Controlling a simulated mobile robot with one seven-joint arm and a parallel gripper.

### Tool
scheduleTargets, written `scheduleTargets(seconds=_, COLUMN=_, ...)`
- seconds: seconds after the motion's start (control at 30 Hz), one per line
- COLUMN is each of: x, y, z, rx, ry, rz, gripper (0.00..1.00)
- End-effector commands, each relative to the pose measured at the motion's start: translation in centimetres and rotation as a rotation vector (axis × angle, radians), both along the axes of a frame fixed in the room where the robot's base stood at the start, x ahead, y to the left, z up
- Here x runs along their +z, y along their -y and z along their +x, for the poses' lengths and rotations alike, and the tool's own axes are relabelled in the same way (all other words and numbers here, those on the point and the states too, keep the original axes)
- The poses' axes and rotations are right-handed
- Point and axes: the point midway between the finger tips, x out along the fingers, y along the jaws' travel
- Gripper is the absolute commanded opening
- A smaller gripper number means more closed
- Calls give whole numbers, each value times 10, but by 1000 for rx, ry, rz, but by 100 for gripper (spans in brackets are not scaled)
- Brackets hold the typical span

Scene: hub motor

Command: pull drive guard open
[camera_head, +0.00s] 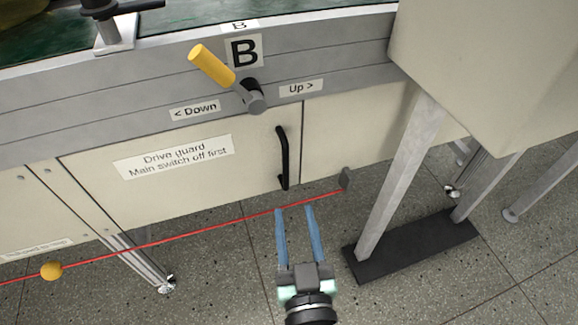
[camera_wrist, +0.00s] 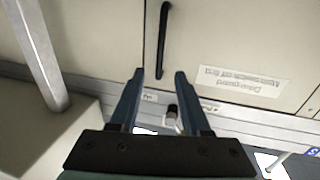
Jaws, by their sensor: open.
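The drive guard (camera_head: 200,185) is a cream panel labelled "Drive guard, Main switch off first"; it sits flush with its neighbours. Its black vertical bar handle (camera_head: 283,158) is near its right edge. My gripper (camera_head: 294,208) is open and empty, its two blue fingers pointing toward the panel just below the handle in the head view. In the wrist view, which looks upside down, the handle (camera_wrist: 163,40) lies beyond the fingertips (camera_wrist: 159,74), with one end appearing in line with the gap between them. No contact with the handle shows.
A red cord (camera_head: 150,243) with a yellow ball (camera_head: 51,270) runs across low in front of the panel to a grey bracket (camera_head: 345,179). A yellow-handled lever (camera_head: 212,66) sits above, between "Down" and "Up" labels. A cream box and metal leg (camera_head: 400,180) stand at right.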

Motion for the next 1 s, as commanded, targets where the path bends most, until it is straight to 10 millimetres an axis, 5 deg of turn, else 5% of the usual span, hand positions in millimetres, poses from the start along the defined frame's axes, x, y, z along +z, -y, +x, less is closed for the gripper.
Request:
scheduleTargets(seconds=0.6, x=4, y=-11, z=100, rx=1, ry=3, rz=-2, gripper=47)
scheduleTargets(seconds=1.0, x=2, y=-14, z=123, rx=1, ry=1, rz=-1, gripper=47)
